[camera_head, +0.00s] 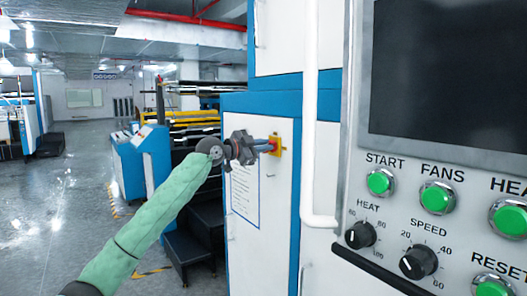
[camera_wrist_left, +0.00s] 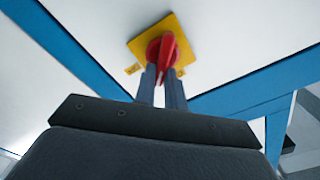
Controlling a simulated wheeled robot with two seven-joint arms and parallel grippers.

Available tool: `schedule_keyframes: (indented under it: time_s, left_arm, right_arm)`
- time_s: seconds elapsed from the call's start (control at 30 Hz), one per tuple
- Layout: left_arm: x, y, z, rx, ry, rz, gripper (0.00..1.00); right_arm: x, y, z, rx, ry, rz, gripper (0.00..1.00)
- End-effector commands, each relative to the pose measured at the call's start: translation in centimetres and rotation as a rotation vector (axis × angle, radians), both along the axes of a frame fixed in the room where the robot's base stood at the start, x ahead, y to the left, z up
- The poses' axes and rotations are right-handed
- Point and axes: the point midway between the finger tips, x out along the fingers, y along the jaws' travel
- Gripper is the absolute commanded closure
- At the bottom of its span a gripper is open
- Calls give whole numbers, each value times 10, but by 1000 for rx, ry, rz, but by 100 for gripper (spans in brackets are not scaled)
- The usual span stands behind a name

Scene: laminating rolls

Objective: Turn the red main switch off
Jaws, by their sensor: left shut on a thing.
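The red main switch (camera_head: 274,144) sits on a yellow plate (camera_head: 280,150) on the white side of the blue-framed machine. In the left wrist view the red switch (camera_wrist_left: 164,52) shows its raised handle on the yellow plate (camera_wrist_left: 183,26). My left gripper (camera_head: 264,146) reaches it from the left, its fingers at the switch. In the left wrist view the left gripper (camera_wrist_left: 162,72) is shut on the handle of the switch, and the fingers hide its lower part. My right gripper is not in view.
A control panel (camera_head: 420,160) with a dark screen, green buttons and black knobs fills the right. A white vertical handle (camera_head: 311,120) stands between it and the switch. A paper sheet (camera_head: 245,193) is below the gripper. Open floor (camera_head: 50,220) lies to the left.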

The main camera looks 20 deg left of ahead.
Motion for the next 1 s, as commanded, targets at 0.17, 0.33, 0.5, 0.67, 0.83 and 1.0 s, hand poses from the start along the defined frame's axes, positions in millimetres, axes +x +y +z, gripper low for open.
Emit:
schedule_keyframes:
  time_s: [0.17, 0.33, 0.5, 0.67, 0.83, 1.0]
  left_arm:
    - [0, 0, -3, 51, -39, 1, 100]
    - [-1, -1, -4, 101, -78, 1, 100]
    - [-1, -1, -6, 164, -126, 0, 100]
    - [-2, -2, -7, 251, -195, -1, 100]
    - [-2, -3, -10, 368, -285, 0, 100]
    - [-3, -3, -11, 473, -366, -1, 100]
  right_arm:
    - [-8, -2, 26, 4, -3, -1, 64]
    - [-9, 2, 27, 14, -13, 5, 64]
    - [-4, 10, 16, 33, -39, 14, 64]
    - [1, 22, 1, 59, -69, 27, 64]
    - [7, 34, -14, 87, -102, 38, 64]
    - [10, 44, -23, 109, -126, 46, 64]
